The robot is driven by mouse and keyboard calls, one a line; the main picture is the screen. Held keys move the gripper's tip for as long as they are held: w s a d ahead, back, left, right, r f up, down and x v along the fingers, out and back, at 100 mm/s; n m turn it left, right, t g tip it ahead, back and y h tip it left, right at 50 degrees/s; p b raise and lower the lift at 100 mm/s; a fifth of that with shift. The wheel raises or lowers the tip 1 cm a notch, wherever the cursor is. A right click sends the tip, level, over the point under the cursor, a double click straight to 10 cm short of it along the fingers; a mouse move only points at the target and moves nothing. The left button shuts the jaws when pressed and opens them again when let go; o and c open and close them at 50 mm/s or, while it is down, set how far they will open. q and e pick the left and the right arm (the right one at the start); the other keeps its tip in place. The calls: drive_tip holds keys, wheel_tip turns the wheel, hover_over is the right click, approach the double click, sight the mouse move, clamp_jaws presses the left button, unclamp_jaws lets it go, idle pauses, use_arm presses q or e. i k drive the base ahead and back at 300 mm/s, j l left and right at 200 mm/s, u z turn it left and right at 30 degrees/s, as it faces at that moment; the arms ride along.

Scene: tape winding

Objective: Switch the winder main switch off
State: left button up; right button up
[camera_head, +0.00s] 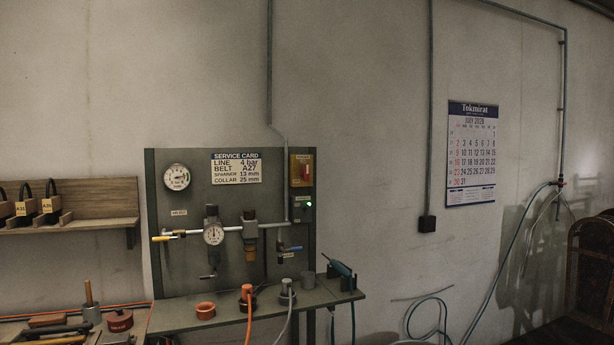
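A yellow-brown switch box (297,181) is at the upper right of the grey service panel. A red handle (307,172) shows on its right part; its exact position is too small to tell. The small label above the box is not readable, so I cannot confirm that it is the winder main switch. A green lamp (308,204) glows just below the box. Neither of my grippers is in view.
The panel (170,262) carries a dial gauge (176,177), a pipe with a regulator gauge (214,234) and a service card (236,167). A bench (180,318) with cups and hoses stands below it. The wall beside the panel's right edge is bare.

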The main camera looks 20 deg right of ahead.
sight(305, 173)
drive_tip(key=i+l+z, duration=0.25)
drive_tip(key=l+z, duration=0.15)
drive_tip(key=i+l+z, duration=0.35)
drive_tip(key=l, duration=0.2)
